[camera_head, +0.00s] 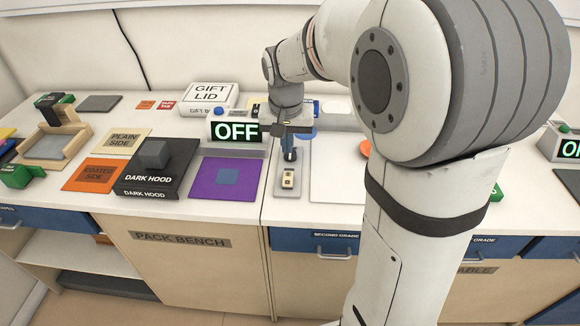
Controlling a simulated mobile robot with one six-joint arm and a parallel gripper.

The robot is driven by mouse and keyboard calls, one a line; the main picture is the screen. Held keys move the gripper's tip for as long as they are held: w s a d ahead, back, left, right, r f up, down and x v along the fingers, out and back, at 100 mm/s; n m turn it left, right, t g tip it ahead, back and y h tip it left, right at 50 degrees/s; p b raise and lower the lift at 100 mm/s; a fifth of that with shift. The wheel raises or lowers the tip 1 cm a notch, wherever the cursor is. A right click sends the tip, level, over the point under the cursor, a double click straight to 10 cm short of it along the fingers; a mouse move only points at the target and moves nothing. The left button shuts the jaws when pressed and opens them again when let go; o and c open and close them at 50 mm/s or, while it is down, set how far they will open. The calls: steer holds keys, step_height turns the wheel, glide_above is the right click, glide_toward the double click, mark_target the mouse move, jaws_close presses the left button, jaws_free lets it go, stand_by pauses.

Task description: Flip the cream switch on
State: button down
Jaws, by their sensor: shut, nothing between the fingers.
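The cream switch (288,178) sits on a grey plate on the bench top, near the front edge. A display (236,131) behind it to the left reads OFF in green letters. My gripper (289,155) points down just behind and above the switch, with its fingers shut and empty. The fingertips appear close to the switch, but I cannot tell whether they touch it. My arm hides part of the bench to the right.
Left of the switch lie a purple sheet (215,187) and a black DARK HOOD box (140,182). A white GIFT LID box (209,96) stands behind. A white panel (338,190) lies right of the switch. Another display (568,148) shows at the far right.

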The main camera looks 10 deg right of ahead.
mark_target(287, 175)
steer(key=f, duration=0.3)
steer(key=w+f, duration=0.1)
steer(key=f, duration=0.5)
steer(key=shift+w+d+f, duration=0.15)
steer(key=shift+w+d, duration=0.05)
steer(key=shift+d, duration=0.05)
steer(key=shift+a, duration=0.1)
